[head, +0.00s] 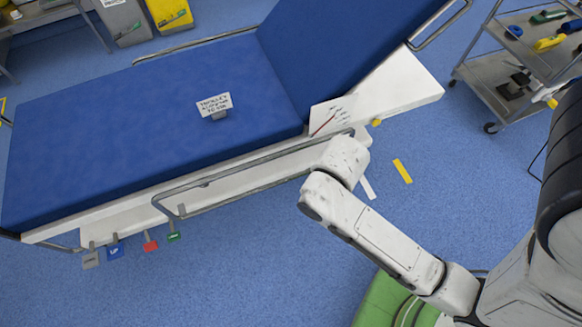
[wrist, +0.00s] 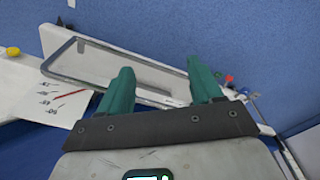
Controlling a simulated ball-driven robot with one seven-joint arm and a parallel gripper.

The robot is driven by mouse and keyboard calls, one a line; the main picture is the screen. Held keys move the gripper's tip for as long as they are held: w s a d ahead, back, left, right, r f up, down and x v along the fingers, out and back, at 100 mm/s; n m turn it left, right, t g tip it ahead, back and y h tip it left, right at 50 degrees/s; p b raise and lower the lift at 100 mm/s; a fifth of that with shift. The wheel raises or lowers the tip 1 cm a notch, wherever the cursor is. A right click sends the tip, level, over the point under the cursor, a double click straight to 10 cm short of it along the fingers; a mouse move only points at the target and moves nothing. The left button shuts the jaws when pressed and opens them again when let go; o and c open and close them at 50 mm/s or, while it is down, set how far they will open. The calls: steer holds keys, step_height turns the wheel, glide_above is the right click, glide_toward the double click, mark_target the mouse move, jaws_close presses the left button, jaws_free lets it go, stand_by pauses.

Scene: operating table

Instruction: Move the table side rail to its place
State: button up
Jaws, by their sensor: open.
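The side rail (head: 250,163) is a grey metal loop along the near long side of the blue operating table (head: 110,110). It hangs beside the white frame, below the mattress top. In the wrist view the rail (wrist: 130,57) stretches across, beyond my fingers. My gripper (wrist: 162,88) has two teal fingers spread apart, with nothing held between them. The fingers point toward the rail; whether they touch it I cannot tell. In the head view my arm's wrist covers the fingers and the rail's right end.
A lettered card (head: 213,105) stands on the mattress. A paper with a red line (head: 330,115) lies by the raised backrest. A tool trolley (head: 490,85) stands at right. The near floor (head: 240,275) is clear.

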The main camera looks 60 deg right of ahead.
steer(key=shift+f, duration=0.15)
steer(key=shift+c, duration=0.8)
steer(key=w+f+t+b, duration=0.1)
steer(key=w+f+b, duration=0.1)
steer(key=w+a+f+m+t+y+b, duration=0.1)
steer(key=f+b, duration=0.2)
steer(key=w+f+t+b, duration=0.1)
steer(key=w+f+b, duration=0.1)
steer(key=f+b, duration=0.1)
steer(key=shift+w+a, duration=0.35)
steer(key=shift+c, duration=0.7)
steer(key=w+f+m+t+y+b, duration=0.2)
steer(key=w+f+m+t+b, duration=0.45)
steer(key=b, duration=0.55)
steer(key=w+d+f+m+t+h+b, duration=0.3)
steer(key=d+f+m+t+h+b, duration=0.35)
steer(key=d+m+t+b, duration=0.7)
steer(key=w+r+g, duration=0.1)
steer(key=w, duration=0.2)
steer(key=w+a+r+n+g, duration=0.1)
steer(key=w+g, duration=0.1)
steer(key=w, duration=0.2)
steer(key=w+a+r+g, duration=0.1)
steer(key=w, duration=0.2)
steer(key=shift+w+n+g+h+b, duration=0.25)
steer(key=shift+n+g+h+b, duration=0.05)
steer(key=shift+h, duration=0.05)
steer(key=shift+c, duration=0.5)
